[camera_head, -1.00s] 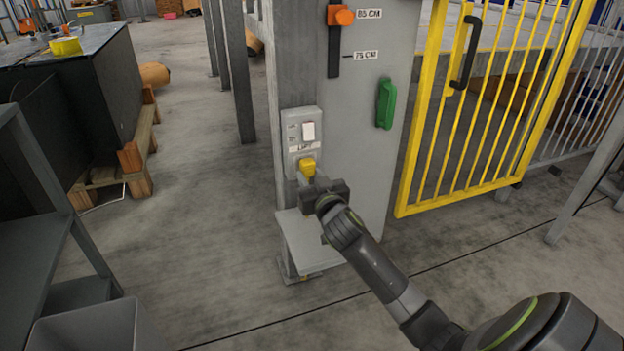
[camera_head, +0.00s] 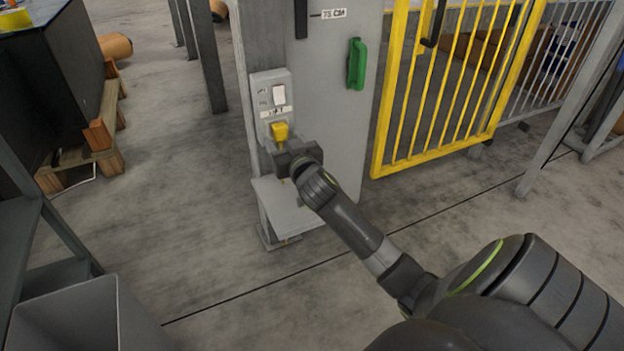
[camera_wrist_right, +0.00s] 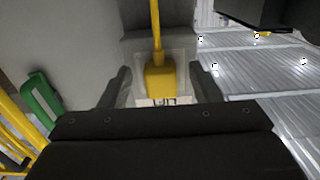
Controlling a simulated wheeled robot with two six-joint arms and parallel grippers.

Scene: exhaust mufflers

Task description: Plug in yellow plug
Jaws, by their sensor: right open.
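The yellow plug (camera_head: 280,131) is at the lower part of the grey socket panel (camera_head: 259,99), below a white switch (camera_head: 279,94). My right gripper (camera_head: 284,149) is at the panel, just in front of and below the plug. In the right wrist view the plug (camera_wrist_right: 160,80) lies between the two fingers of my open right gripper (camera_wrist_right: 160,70), with a gap on both sides. A yellow cable (camera_wrist_right: 155,25) runs from it. Whether the plug is fully seated in the socket is hidden. My left gripper is not in view.
A small grey shelf (camera_head: 300,218) juts out below the panel. A green handle (camera_head: 356,64) is on the grey cabinet (camera_head: 335,110) to the right. A yellow gate (camera_head: 440,145) stands further right. A grey bin (camera_head: 85,315) is at the lower left. The floor between is clear.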

